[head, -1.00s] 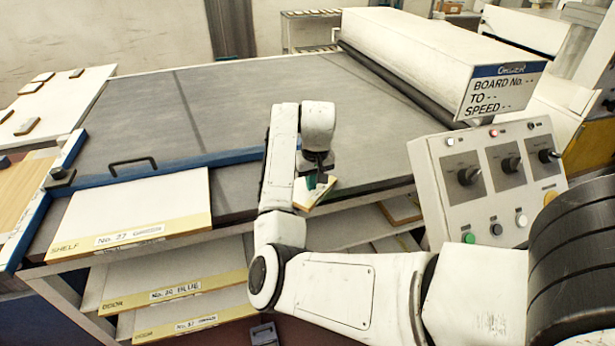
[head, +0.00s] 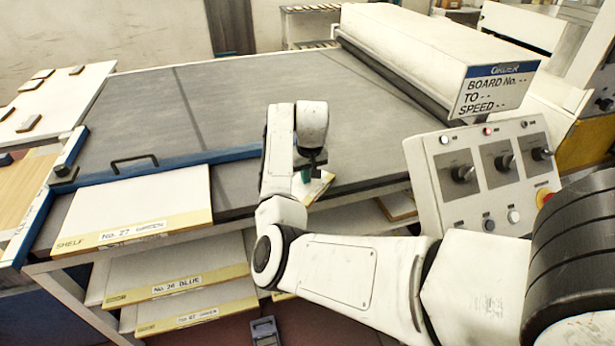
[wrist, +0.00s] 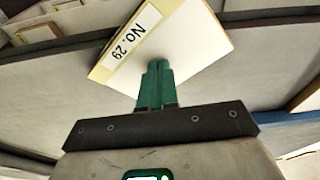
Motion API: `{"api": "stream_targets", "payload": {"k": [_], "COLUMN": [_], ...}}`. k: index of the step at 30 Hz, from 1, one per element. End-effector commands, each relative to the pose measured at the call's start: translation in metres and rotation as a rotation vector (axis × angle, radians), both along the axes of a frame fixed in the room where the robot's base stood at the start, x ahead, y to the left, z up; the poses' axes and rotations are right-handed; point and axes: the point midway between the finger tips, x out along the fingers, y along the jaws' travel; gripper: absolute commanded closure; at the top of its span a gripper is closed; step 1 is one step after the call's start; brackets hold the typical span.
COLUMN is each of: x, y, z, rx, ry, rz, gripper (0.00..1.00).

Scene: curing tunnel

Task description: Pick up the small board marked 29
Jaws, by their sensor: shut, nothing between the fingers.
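The small board marked 29 (wrist: 185,48) is white with a yellow edge strip and a "No. 29" label in the wrist view. In the head view the same small board (head: 318,187) lies near the front edge of the grey table, partly hidden by my arm. My gripper (wrist: 157,68) has green fingers, shut together with nothing between them. The fingertips overlap the board's near edge in the wrist view; I cannot tell whether they touch it. In the head view my gripper (head: 304,174) is just at the board's left side.
A larger board marked No. 27 (head: 150,205) lies to the left on the table (head: 230,110). Shelves below hold more boards (head: 180,285). A control panel (head: 485,175) stands at right, and a white tunnel housing (head: 430,50) is behind. The table's middle is clear.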

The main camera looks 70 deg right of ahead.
Motion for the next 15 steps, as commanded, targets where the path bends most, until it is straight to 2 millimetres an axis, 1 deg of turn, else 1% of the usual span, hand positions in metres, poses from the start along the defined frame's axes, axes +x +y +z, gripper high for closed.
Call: {"api": "stream_targets", "payload": {"k": [1, 4, 11, 15], "x": [-0.009, -0.009, -0.008, -0.009], "y": [0.005, 0.006, 0.006, 0.005], "z": [-0.013, -0.014, -0.013, -0.002], "rx": [0.031, 0.033, 0.031, 0.031], "ry": [0.023, 0.024, 0.022, 0.023], "rz": [-0.002, -0.003, -0.002, -0.002], "gripper": [1.0, 1.0, 1.0, 1.0]}}
